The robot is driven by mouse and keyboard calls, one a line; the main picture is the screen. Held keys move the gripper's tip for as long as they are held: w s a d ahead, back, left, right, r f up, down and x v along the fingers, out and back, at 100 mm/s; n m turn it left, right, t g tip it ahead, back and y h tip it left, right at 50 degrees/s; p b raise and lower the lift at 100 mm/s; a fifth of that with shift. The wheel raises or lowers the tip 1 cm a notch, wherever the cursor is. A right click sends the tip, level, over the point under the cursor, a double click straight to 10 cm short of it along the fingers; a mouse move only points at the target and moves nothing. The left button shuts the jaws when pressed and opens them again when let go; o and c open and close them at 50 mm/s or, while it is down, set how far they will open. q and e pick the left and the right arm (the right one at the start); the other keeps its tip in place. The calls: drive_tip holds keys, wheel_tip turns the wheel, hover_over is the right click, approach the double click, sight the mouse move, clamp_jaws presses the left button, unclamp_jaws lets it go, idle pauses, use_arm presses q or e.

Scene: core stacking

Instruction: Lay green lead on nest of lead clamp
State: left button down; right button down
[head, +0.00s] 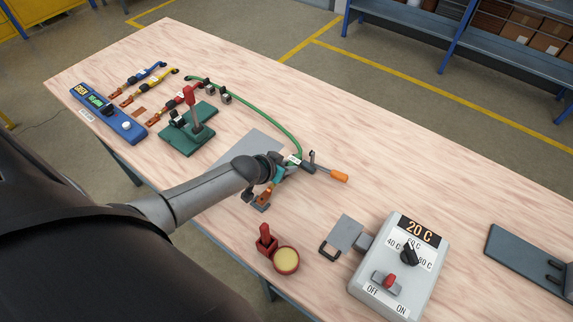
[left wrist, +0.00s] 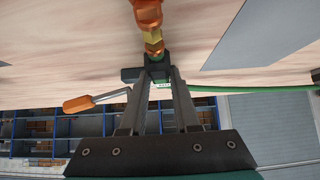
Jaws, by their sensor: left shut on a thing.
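The green lead (head: 268,117) runs from a far clip across the table to my left gripper (head: 275,172). In the left wrist view, the gripper (left wrist: 157,74) is shut on the lead near its labelled end, and the green cable (left wrist: 245,89) trails right. The lead's copper-coloured end (left wrist: 149,14) points away from the fingers; it also shows in the head view (head: 266,194). The lead clamp, with its orange handle (head: 339,177), is just right of the gripper; the handle shows in the left wrist view (left wrist: 95,101). Its nest is mostly hidden, so I cannot tell whether the lead touches it. My right gripper is not in view.
A green fixture with a red handle (head: 191,98), a blue tester (head: 108,113) and other coloured leads (head: 150,75) are at the far left. A grey heater box (head: 398,265), a red holder (head: 265,241) and a yellow-topped tin (head: 286,260) stand nearer. The back right table is clear.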

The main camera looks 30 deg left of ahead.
use_arm(q)
drive_tip(key=shift+f, duration=0.3)
drive_tip(key=c, duration=0.6)
unclamp_jaws()
drive_tip(key=shift+o, duration=0.2)
drive_tip(key=shift+s, duration=0.1)
drive_tip(key=p+v, duration=0.3)
drive_tip(key=v, duration=1.2)
drive_tip(key=shift+p, duration=0.3)
